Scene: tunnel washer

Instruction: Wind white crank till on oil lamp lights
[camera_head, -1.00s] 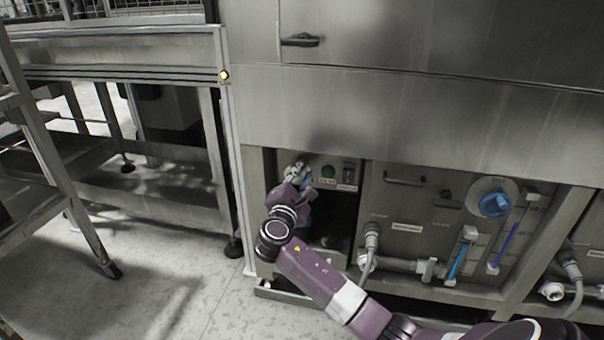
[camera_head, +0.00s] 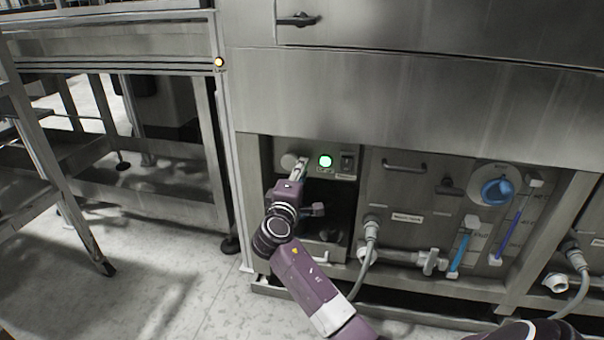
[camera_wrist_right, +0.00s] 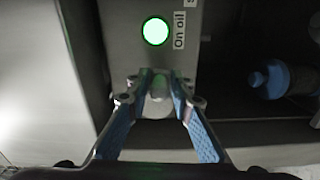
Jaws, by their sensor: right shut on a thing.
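The white crank (camera_head: 289,160) is on the small panel inside the recess at the lower left of the machine. My right gripper (camera_head: 301,166) is at the crank, its arm reaching up from below. In the right wrist view, the blue-padded fingers of this gripper (camera_wrist_right: 160,85) are shut on the crank's pale handle (camera_wrist_right: 157,108). The on oil lamp (camera_head: 325,161) glows bright green just right of the gripper. It also shows lit in the right wrist view (camera_wrist_right: 155,31), beside its "On oil" label (camera_wrist_right: 179,29). My left gripper is not in view.
A dark switch (camera_head: 347,161) sits right of the lamp. A blue-ended part (camera_head: 318,208) sticks out in the recess below. Further right are a hose (camera_head: 369,250), a blue dial (camera_head: 496,191) and two blue tubes. A metal frame (camera_head: 150,150) stands left; the floor before it is clear.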

